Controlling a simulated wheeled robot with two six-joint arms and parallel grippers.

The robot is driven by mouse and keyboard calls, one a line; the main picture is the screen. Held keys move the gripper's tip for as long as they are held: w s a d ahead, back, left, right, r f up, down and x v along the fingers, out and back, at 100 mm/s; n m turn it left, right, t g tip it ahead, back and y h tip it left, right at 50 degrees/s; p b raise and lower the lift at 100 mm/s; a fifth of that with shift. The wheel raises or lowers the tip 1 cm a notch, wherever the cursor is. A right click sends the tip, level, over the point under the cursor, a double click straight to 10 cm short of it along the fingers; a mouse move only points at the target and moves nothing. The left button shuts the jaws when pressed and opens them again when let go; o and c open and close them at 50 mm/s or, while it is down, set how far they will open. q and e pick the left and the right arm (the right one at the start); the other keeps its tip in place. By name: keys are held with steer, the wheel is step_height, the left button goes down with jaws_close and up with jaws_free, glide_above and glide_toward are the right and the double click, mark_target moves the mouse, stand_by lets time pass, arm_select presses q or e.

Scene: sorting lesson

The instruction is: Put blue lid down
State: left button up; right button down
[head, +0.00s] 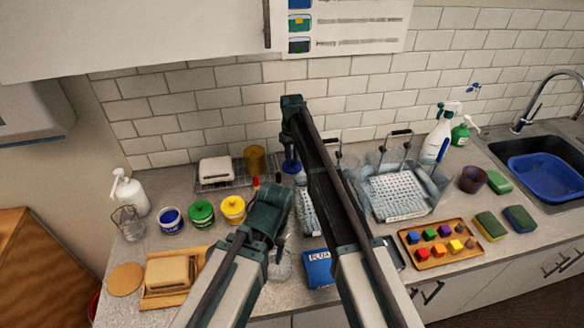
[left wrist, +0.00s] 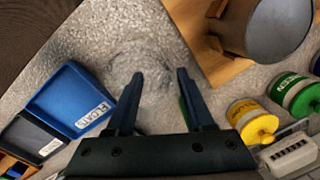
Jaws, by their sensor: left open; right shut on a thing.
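The blue lid (head: 291,167) shows as a small dark blue thing in the head view, at the tip of my right gripper (head: 291,153), which is shut on it above the counter near the back wall. The blue jar (head: 171,221) stands at the left of a row, beside the green jar (head: 202,214) and the yellow jar (head: 233,209). The blue jar looks uncovered; the other two have lids with knobs. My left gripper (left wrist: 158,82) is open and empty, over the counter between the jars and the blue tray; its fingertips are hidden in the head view.
A blue labelled tray (head: 318,269) lies in front. A board with a pale block (head: 168,274) is at front left. A dish rack (head: 402,195) stands right of my right arm, behind a wooden tray of coloured blocks (head: 413,257). A wire rack (head: 222,185) stands behind the jars.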

arm_select(q)
steer(key=shift+f+b, duration=0.85)
steer(key=shift+f, duration=0.45)
arm_select(e)
steer(key=shift+f, duration=1.35)
arm_select(q)
steer(key=shift+f, duration=0.2)
arm_select(e)
steer(key=shift+f, duration=0.15)
steer(key=c, duration=0.7)
jaws_free()
steer(key=shift+c, duration=0.2)
arm_select(q)
steer(key=shift+r, duration=0.15)
step_height(320, 180, up, 12)
steer(key=p, duration=1.2)
arm_select(e)
step_height(320, 180, up, 12)
steer(key=shift+r, duration=0.2)
arm_select(q)
steer(key=shift+r, duration=0.1)
